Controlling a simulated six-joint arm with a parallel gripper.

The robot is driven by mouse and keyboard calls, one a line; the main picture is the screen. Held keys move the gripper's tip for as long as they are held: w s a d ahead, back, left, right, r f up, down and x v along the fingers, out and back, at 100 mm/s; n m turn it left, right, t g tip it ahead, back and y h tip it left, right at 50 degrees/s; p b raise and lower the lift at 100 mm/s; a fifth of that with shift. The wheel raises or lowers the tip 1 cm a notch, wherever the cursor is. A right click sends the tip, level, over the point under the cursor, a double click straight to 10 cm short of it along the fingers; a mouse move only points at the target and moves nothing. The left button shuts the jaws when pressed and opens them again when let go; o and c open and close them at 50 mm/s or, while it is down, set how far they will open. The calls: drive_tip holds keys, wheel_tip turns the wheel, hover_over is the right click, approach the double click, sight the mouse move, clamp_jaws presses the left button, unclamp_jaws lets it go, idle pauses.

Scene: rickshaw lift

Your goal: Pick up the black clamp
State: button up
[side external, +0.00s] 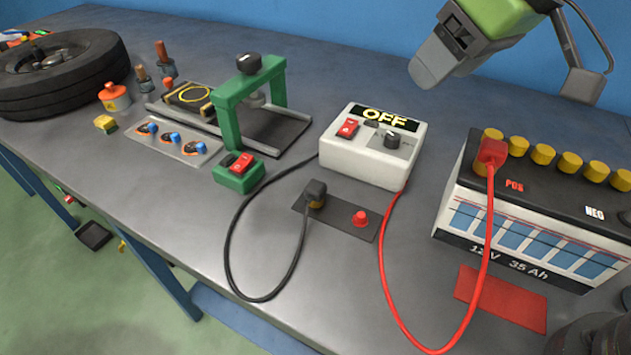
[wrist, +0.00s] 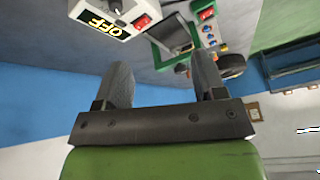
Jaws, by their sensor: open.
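My gripper (side external: 422,80) is at the upper right in the side view, above the table, behind the charger and the battery, well away from the clamp. In the wrist view my gripper (wrist: 163,84) shows two grey fingers spread apart with nothing between them. The clamp cannot be made out in the wrist view.
The charger box (side external: 365,165) reads OFF. A red clamp (side external: 491,152) sits on the battery (side external: 520,225), its red cable looping across the table front. The dark plate (side external: 340,214) also bears a red knob (side external: 360,218). A green press (side external: 232,110) and tire (side external: 60,80) stand at left.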

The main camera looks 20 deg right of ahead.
drive_tip(key=w+a+f+n, duration=0.2)
drive_tip(key=w+a+f, duration=0.1)
drive_tip(key=a+f, duration=0.3)
drive_tip(key=n+g, duration=0.1)
drive_tip(key=n, duration=0.2)
hover_over(321, 187)
drive_tip(key=s+d, duration=0.2)
wheel_tip(321, 187, down, 12)
drive_tip(key=shift+w+a+r, duration=0.1)
drive_tip(key=shift+r, duration=0.15)
drive_tip(key=shift+x, duration=3.15)
drive_tip(key=shift+a+r, duration=0.1)
drive_tip(key=c, duration=1)
